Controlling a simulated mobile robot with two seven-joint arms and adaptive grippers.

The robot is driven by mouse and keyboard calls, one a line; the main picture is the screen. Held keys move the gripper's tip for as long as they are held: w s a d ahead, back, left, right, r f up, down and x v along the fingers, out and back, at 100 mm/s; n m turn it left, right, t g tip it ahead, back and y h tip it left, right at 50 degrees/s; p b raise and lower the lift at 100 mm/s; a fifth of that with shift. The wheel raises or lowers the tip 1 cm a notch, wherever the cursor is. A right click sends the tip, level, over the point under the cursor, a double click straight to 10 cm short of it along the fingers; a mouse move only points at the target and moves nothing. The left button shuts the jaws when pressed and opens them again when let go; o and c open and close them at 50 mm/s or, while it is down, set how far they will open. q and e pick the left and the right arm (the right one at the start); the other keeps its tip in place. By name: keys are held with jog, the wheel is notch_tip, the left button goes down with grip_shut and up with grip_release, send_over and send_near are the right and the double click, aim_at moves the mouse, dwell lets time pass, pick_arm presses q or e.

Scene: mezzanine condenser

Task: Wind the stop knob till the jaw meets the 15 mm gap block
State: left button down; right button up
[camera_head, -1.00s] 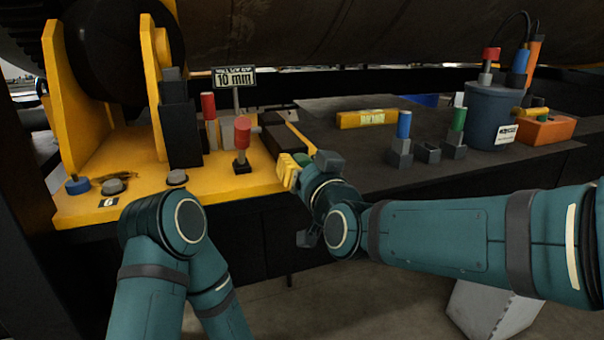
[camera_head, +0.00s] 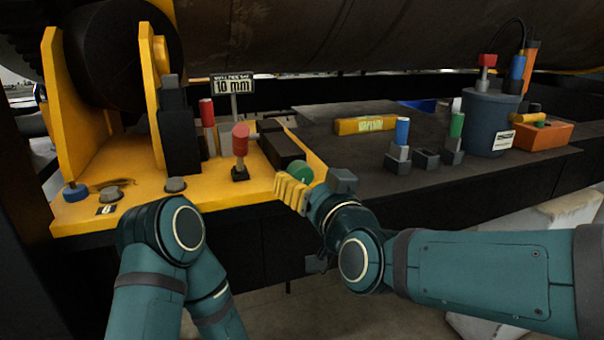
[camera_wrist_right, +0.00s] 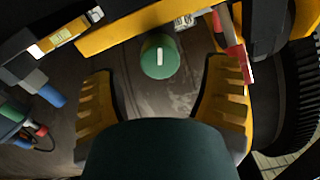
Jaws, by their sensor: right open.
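The green round knob (camera_head: 302,171) sits at the right front end of the yellow fixture, partly behind my right gripper (camera_head: 292,190). In the right wrist view the knob (camera_wrist_right: 159,57) shows a white pointer line and lies ahead, between the spread yellow fingers of my right gripper (camera_wrist_right: 162,82), with clear space on both sides. That gripper is open and empty. A dark block (camera_head: 282,148) on the fixture, possibly the jaw, stands behind the knob. A yellow labelled bar (camera_head: 365,124) lies on the dark bench; its label is unreadable. My left gripper is not visible.
A sign (camera_head: 234,87) reads 10 mm. A red-topped lever (camera_head: 241,150) stands left of the knob. Blue- and green-topped pieces in dark holders, a blue-grey bucket (camera_head: 488,120) and an orange box (camera_head: 541,135) stand on the right. The bench's middle is mostly clear.

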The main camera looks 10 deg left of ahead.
jog(key=v, duration=0.7)
jog(key=shift+s+d, duration=0.2)
jog(key=shift+d, duration=0.05)
